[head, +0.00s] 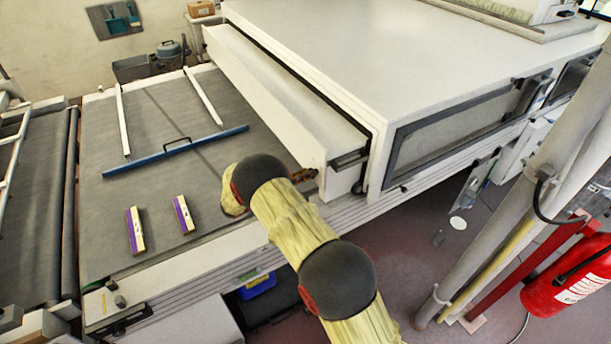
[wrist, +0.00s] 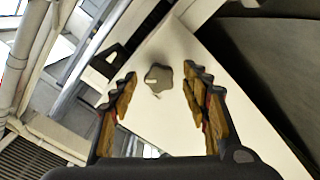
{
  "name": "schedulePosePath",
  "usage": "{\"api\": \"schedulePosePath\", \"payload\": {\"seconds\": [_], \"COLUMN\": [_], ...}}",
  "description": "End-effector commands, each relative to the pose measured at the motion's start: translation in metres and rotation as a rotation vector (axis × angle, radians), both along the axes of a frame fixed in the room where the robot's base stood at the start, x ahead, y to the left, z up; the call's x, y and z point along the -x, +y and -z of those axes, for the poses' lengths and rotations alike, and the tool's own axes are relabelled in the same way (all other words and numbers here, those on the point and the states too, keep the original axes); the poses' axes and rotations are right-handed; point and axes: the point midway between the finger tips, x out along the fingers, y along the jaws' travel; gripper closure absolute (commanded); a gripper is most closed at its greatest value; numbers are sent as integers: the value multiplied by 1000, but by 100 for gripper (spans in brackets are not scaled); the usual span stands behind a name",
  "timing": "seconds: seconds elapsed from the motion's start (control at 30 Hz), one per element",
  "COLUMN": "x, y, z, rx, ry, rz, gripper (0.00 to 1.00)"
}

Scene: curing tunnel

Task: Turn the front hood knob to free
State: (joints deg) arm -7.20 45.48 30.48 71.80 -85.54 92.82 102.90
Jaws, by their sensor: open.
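The hood knob (wrist: 158,79) is a dark grey lobed knob with a pale mark on its face. It sits on a white panel (wrist: 200,75) in the wrist view. My gripper (wrist: 160,78) is open, with one finger on each side of the knob in the picture. The fingers appear apart from the knob; the exact depth is hard to judge. In the head view my gripper (head: 304,174) is by the near end of the white front hood (head: 300,125). I cannot make out the knob in that view.
A black bracket (wrist: 104,66) stands left of the knob. A blue bar (head: 176,152) and two small blocks (head: 136,231) (head: 183,214) lie on the dark belt (head: 100,200). The white tunnel housing (head: 390,60) is behind. Pipes and a red extinguisher (head: 572,278) stand at right.

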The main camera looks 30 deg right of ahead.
Motion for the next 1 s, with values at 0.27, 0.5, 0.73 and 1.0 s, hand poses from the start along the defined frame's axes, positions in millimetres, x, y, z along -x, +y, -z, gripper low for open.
{"api": "schedulePosePath", "payload": {"seconds": [0.27, 0.5, 0.73, 1.0], "x": [0, 0, 0, 0], "y": [-1, -1, -1, -1], "z": [0, 0, 0, 0], "rx": [0, -1, -1, -1], "ry": [0, 0, 1, 1], "rz": [0, -1, -1, -1], "gripper": [54, 68, 81, 96]}}
